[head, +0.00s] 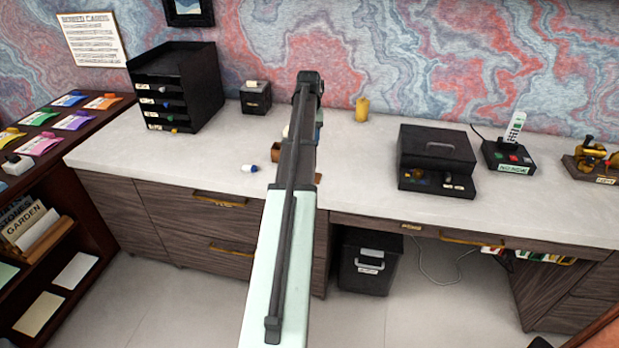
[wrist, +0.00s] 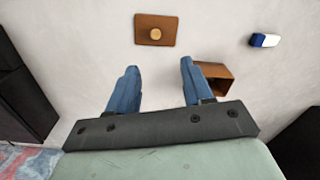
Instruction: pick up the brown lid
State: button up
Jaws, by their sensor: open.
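The brown lid (wrist: 168,27) lies flat on the pale desktop in the wrist view, a square plate with a round tan knob on top. In the head view only a small edge of it (head: 318,178) shows to the right of my arm. My gripper (wrist: 158,66) has two blue fingers, spread apart with nothing between them. The lid lies beyond the fingertips in the wrist view, apart from them. In the head view my arm hides most of the fingers.
An open brown box (wrist: 216,82) lies close beside the right finger in the wrist view. A blue-and-white item (wrist: 265,40) lies farther right. The head view shows a black drawer unit (head: 176,85), a yellow cylinder (head: 362,109) and a black case (head: 437,155) on the desk.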

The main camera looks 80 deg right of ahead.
jog(key=f, duration=0.2)
jog(key=s+f, duration=0.1)
jog(key=f, duration=0.5)
jog(key=shift+s+f, duration=0.1)
jog(key=shift+s, duration=0.1)
jog(key=shift+w+a+f, duration=0.1)
jog(key=shift+w+f, duration=0.1)
jog(key=shift+f, duration=1.1)
jog(key=shift+w+f, duration=0.2)
jog(key=shift+f, duration=1.1)
grip_shut()
